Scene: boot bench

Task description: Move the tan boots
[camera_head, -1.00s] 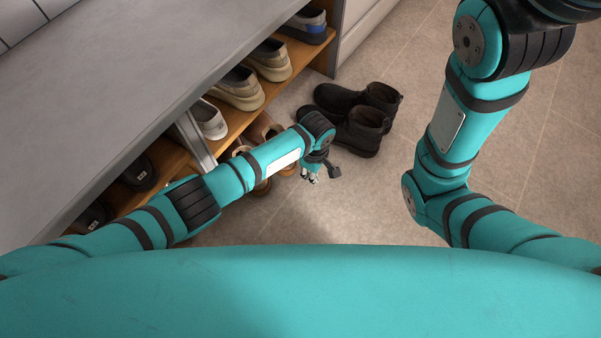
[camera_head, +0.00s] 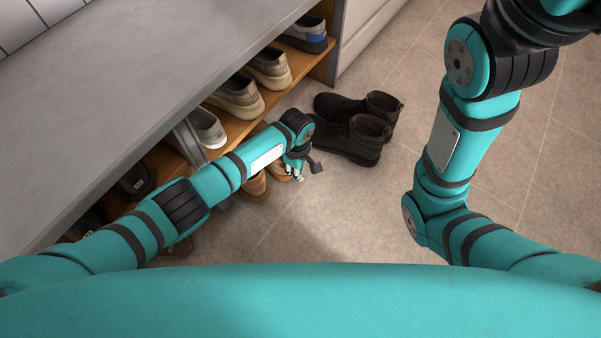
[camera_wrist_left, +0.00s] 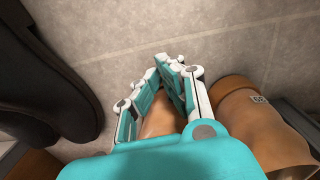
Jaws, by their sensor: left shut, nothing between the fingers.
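The tan boots stand on the floor by the bench, partly hidden under my left arm. One tan boot (camera_head: 255,187) shows below the forearm and a bit of the other (camera_head: 279,174) shows beside the wrist. In the left wrist view one tan boot (camera_wrist_left: 250,122) with a small label is right of the fingers, and part of the other (camera_wrist_left: 158,118) shows behind and between them. My left gripper (camera_head: 307,172) is shut and empty, low over the boots; it also shows in the left wrist view (camera_wrist_left: 170,66). My right gripper is out of view.
Dark boots (camera_head: 355,143) stand on the floor beyond my left gripper. The grey bench top (camera_head: 120,90) overhangs a wooden shelf with beige shoes (camera_head: 238,98) and blue-grey shoes (camera_head: 305,35). The tiled floor (camera_head: 340,205) to the right is clear.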

